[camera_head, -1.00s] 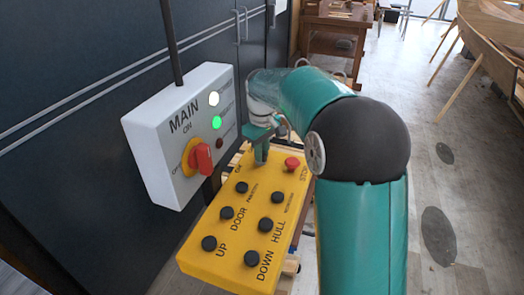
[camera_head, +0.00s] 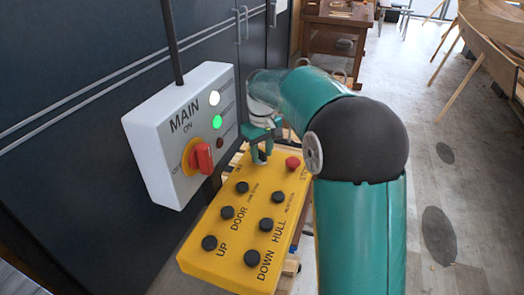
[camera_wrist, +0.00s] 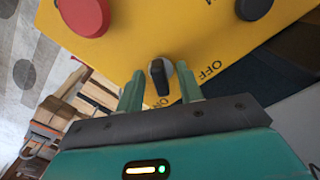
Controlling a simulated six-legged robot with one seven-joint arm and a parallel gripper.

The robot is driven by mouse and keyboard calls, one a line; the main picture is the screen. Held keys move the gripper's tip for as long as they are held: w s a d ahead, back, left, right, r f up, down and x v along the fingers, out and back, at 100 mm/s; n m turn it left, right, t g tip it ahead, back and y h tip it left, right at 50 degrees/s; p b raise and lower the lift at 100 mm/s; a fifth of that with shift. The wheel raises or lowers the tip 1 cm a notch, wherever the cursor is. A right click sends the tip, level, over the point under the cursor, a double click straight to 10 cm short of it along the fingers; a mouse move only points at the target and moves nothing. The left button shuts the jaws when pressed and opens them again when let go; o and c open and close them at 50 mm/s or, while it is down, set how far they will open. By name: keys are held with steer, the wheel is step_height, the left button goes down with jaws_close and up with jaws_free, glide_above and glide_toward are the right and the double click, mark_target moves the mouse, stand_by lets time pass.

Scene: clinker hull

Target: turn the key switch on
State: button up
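The key switch (camera_wrist: 159,77) is a small black lever on a round grey base at the far end of the yellow control box (camera_head: 232,255). In the wrist view, its lever runs roughly up and down the picture, with the word OFF to its right. My gripper (camera_wrist: 159,70) is open, with one finger on each side of the switch and visible gaps between. In the head view, my gripper (camera_head: 261,155) points down at the far end of the box, and I cannot make out the switch there.
A red STOP button (camera_head: 293,164) is close beside my gripper. Several black buttons cover the nearer part of the box. A white MAIN box (camera_head: 150,150) with a red rotary handle (camera_head: 201,158) and a lit green lamp (camera_head: 216,122) is to the left.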

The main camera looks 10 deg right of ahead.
mark_target(262, 152)
steer(key=shift+r, duration=0.15)
step_height(262, 152, up, 14)
stand_by(0.5)
steer(key=shift+f, duration=0.2)
